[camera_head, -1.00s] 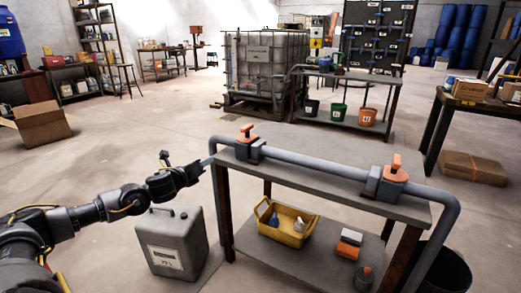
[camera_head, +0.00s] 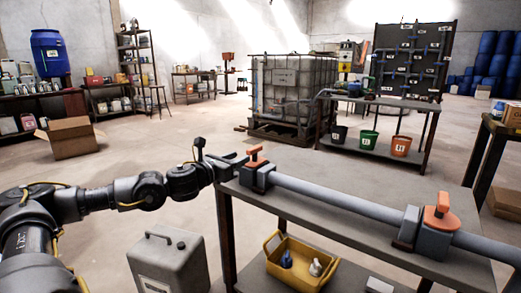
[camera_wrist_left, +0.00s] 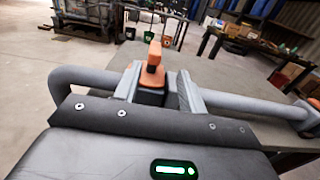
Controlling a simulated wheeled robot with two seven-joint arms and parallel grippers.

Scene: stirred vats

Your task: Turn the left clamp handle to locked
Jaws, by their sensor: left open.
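The left clamp (camera_head: 258,177) sits on a grey pipe at the near left corner of the table, with an orange handle (camera_head: 254,154) on top. In the left wrist view this handle (camera_wrist_left: 153,68) stands up between my two grey fingers. My left gripper (camera_head: 238,163) is open and reaches the clamp from the left. In the left wrist view its fingers (camera_wrist_left: 158,88) lie on either side of the handle with gaps; I see no firm contact. My right gripper is not in view.
A second clamp (camera_head: 427,228) with an orange handle is farther right on the pipe (camera_head: 340,199). The tabletop (camera_head: 360,172) behind the pipe is clear. A yellow bin (camera_head: 300,270) is on the lower shelf. A grey canister (camera_head: 168,262) stands on the floor below my left arm.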

